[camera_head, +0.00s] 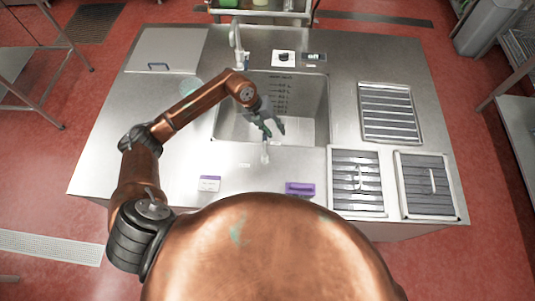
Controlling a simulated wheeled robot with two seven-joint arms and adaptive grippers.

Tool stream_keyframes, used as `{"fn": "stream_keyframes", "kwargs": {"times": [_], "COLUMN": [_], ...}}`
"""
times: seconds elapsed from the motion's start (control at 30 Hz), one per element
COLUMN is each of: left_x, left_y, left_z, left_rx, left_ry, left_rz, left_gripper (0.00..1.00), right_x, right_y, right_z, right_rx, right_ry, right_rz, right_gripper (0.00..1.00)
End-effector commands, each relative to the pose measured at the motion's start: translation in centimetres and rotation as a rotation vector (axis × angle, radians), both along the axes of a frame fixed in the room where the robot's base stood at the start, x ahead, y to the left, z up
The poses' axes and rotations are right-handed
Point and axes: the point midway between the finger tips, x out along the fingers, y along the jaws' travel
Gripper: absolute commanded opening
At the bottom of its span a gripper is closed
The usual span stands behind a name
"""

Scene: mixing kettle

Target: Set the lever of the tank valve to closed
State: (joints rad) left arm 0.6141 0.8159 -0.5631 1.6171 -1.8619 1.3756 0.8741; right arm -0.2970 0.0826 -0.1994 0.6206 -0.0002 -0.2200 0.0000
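A small pale lever-like piece (265,154) stands at the front rim of the steel tank (310,88), near the middle of the counter; it looks like the tank valve's lever, but it is too small to read its setting. My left gripper (273,128) is over the front part of the tank, just behind this piece in the picture. Its two dark fingers are apart with nothing visible between them. Whether a finger touches the lever cannot be told. My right gripper is not in view.
A tap (237,46) and a small control panel (284,58) stand behind the tank. Slatted grey panels (386,112) lie at the right. The counter's left front is mostly clear.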

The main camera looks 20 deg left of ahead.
Motion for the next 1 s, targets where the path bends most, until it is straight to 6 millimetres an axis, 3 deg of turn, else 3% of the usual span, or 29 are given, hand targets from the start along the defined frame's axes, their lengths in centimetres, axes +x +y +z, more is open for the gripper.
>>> {"fn": "stream_keyframes", "kwargs": {"times": [0.03, 0.1, 0.27, 0.47, 1.0], "left_x": [0.4, 0.5, 0.7, 0.7, 1.1], "left_y": [2.1, 4.2, 6.6, 6.5, 5.1], "left_z": [-0.2, -0.5, -0.8, -2.2, -8.3], "left_rx": [0.073, 0.146, 0.222, 0.230, 0.225], "left_ry": [0.016, 0.038, 0.062, 0.065, 0.065], "left_rz": [0.015, 0.031, 0.055, 0.056, 0.052], "left_gripper": [0.32, 0.32, 0.32, 0.32, 0.32], "right_x": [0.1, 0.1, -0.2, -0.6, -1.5], "right_y": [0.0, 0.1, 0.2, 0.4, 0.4], "right_z": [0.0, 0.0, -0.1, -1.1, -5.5], "right_rx": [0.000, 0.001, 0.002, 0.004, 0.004], "right_ry": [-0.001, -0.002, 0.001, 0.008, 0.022], "right_rz": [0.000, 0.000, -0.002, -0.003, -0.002], "right_gripper": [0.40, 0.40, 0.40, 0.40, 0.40]}}
